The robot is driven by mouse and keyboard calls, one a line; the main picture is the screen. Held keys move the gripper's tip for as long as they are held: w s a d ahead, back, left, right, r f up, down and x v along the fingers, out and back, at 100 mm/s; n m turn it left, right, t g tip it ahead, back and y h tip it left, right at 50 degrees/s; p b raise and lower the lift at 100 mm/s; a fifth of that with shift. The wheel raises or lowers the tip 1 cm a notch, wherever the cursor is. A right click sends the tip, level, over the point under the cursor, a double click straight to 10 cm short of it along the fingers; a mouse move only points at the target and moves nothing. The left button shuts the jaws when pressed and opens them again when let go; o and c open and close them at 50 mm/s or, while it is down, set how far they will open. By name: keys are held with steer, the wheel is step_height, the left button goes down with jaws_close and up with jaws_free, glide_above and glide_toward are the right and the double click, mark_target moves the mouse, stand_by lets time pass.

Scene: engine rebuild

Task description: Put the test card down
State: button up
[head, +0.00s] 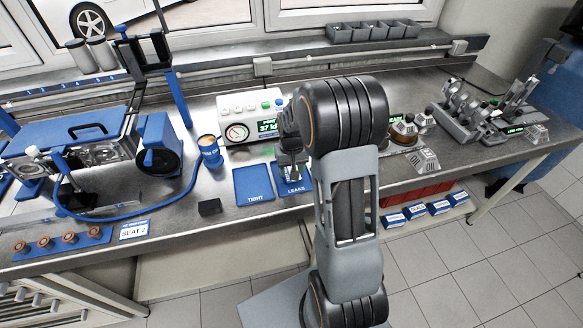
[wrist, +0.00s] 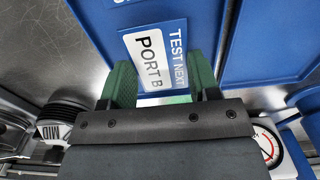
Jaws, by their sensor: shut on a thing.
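The test card (wrist: 157,55), blue and white with "TEST NEXT" and "PORT B", shows in the wrist view between the green fingers of my gripper (wrist: 165,85). My gripper is shut on it. A blue panel lies behind the card. In the head view my gripper (head: 291,170) points down over the blue LEAKS mat (head: 296,189), and the card cannot be made out there. Whether the card touches the surface below is not clear. The blue TIGHT mat (head: 254,184) lies just left of it, empty.
A white test unit (head: 250,117) with a gauge stands behind the mats. A blue cup (head: 210,152) and a small black block (head: 209,207) are to the left. A SEAT 2 card (head: 134,230) lies near the front edge. Bare bench shows between block and SEAT 2 card.

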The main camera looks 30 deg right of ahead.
steer(key=shift+f+b, duration=0.5)
steer(key=shift+f, duration=0.15)
steer(key=o, duration=0.9)
steer(key=shift+o, duration=0.2)
steer(key=shift+r, duration=0.1)
step_height(320, 180, up, 13)
steer(key=s+a+r+n+t, duration=0.1)
steer(key=s+a, duration=0.3)
steer(key=s, duration=0.4)
steer(key=s+a+r+n+t, duration=0.1)
steer(key=s+a+r+t, duration=0.1)
steer(key=s+a, duration=0.3)
steer(key=shift+s+a+r+t, duration=0.2)
steer(key=shift+s+t, duration=0.4)
steer(key=shift+s, duration=0.95)
